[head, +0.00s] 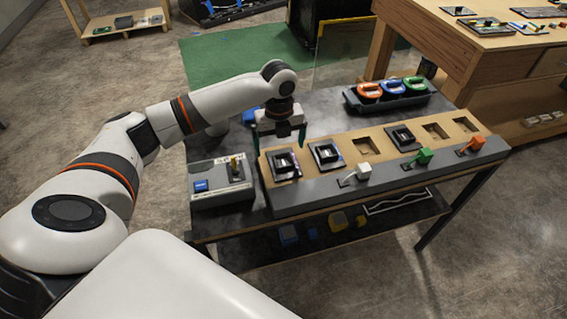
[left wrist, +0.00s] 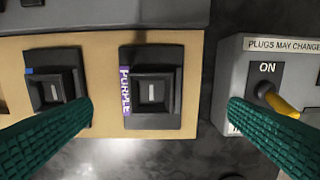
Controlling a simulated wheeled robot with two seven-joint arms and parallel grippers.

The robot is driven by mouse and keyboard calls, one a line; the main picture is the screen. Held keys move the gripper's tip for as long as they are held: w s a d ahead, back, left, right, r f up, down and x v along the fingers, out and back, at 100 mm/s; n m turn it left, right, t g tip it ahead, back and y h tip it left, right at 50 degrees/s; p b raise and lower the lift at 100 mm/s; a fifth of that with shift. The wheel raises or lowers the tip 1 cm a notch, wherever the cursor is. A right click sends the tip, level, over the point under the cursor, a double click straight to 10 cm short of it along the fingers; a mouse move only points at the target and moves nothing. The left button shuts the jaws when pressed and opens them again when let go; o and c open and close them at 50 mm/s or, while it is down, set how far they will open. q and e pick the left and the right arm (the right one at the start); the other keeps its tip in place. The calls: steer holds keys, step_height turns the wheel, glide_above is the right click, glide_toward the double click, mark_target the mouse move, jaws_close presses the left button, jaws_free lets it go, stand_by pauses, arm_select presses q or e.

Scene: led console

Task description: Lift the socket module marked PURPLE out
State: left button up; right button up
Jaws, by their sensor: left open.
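The socket module marked PURPLE (left wrist: 165,112) sits in the tan board, a dark square with a purple label strip along one side. In the head view it is the leftmost module (head: 285,164), beside the grey control box. My left gripper (head: 279,140) is open and empty above the board there. In the left wrist view its two green fingers (left wrist: 161,104) stand wide apart, one on each side of the module, not visibly touching it. My right gripper is out of view.
A blue-marked module (left wrist: 50,92) sits beside the PURPLE one. The control box (head: 220,185) has a yellow-handled ON switch. White (head: 362,172), green (head: 424,156) and orange (head: 477,143) plugs line the console front. A dark tray (head: 390,101) of coloured rings stands behind.

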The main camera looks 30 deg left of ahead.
mark_target(283, 162)
arm_select(q)
steer(key=shift+w+f, duration=0.2)
steer(key=shift+f, duration=0.2)
steer(key=shift+w+d+f+p, duration=0.1)
steer(key=shift+f+p, duration=0.1)
steer(key=shift+f, duration=0.3)
steer(key=shift+w+d+f+p, duration=0.1)
steer(key=shift+f+p, duration=0.05)
steer(key=shift+f, duration=0.3)
step_height(283, 162, down, 2)
steer(key=shift+w+f, duration=0.1)
steer(key=shift+f, duration=0.5)
steer(key=c, duration=1.1)
steer(key=shift+r, duration=0.2)
step_height(283, 162, up, 14)
steer(key=p, duration=0.5)
steer(key=shift+f, duration=0.15)
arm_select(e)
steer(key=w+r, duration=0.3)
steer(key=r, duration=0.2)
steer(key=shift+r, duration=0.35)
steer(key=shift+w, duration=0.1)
